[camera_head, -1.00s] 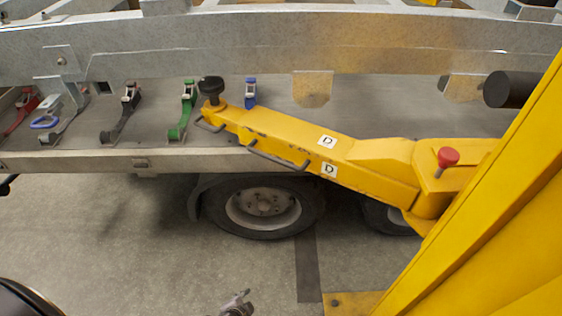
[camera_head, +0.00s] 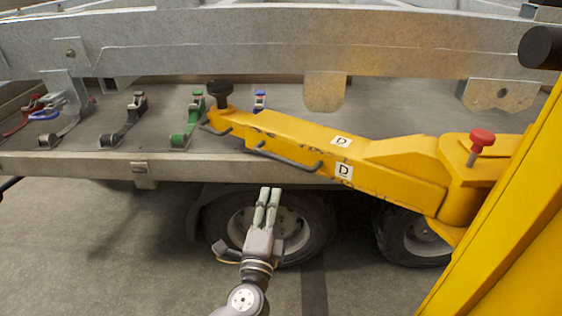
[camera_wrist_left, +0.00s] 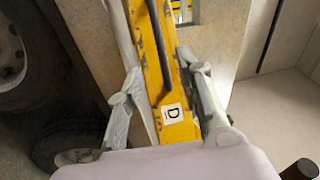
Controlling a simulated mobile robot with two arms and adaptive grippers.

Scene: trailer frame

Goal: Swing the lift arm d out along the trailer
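The yellow lift arm d (camera_head: 378,170), marked with two D labels, reaches leftward from its pivot over the trailer bed, with a black round pad (camera_head: 220,92) at its free end. A dark bar handle (camera_head: 288,158) runs along its near side. My left gripper (camera_head: 270,190) points up at the arm from below, near that handle, with no clear contact. In the left wrist view its two fingers stand apart, with lift arm d (camera_wrist_left: 160,70) seen beyond and between them. They hold nothing that I can see. My right gripper is in neither view.
The trailer's side rail (camera_head: 100,165) runs below the arm, with wheels (camera_head: 290,228) underneath. Several coloured strap ratchets, one green (camera_head: 190,120), lie on the bed. A yellow post (camera_head: 510,230) stands close at the right. The floor at lower left is clear.

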